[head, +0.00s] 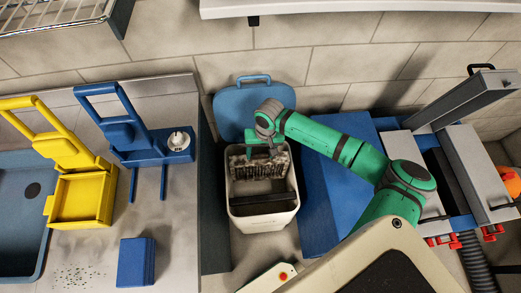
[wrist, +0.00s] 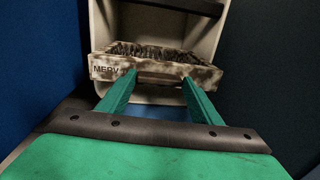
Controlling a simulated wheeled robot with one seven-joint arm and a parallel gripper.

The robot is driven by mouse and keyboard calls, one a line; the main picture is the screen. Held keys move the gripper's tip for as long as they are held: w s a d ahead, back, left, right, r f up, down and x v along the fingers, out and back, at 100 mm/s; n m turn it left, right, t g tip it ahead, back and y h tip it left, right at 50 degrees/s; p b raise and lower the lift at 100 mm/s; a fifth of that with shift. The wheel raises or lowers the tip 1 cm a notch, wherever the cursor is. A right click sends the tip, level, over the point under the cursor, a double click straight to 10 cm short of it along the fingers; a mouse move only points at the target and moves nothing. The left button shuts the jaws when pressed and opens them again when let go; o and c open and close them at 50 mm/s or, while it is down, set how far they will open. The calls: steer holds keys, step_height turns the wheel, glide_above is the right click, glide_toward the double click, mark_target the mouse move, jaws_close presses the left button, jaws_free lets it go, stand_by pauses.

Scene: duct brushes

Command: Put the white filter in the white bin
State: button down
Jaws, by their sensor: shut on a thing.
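The white filter (wrist: 150,68) is a dirty, off-white framed block with dark grime and partly readable lettering on its near edge. My gripper (wrist: 160,76) is shut on its near edge, with green fingers spread along the frame. In the head view the filter (head: 262,170) is over the upper part of the white bin's opening. The white bin (head: 264,222) stands on the floor with a dark bar across its mouth and its blue lid (head: 235,104) raised behind. In the wrist view the bin (wrist: 175,22) is beyond the filter. I cannot tell how deep the filter is.
A counter (head: 88,240) at left carries a yellow dustpan-like holder (head: 82,200), a blue holder (head: 160,148) and a blue box (head: 136,262). A blue block (head: 320,190) stands right of the bin. Grey machinery (head: 470,170) with a black hose is farther right.

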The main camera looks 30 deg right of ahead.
mark_target(263, 158)
steer(key=shift+f, duration=8.4)
steer(key=shift+c, duration=2.4)
jaws_free()
steer(key=r, duration=0.6)
steer(key=d+r, duration=0.1)
steer(key=r, duration=0.3)
steer(key=shift+s+r, duration=0.1)
steer(key=shift+s, duration=0.1)
steer(key=shift+r, duration=2.75)
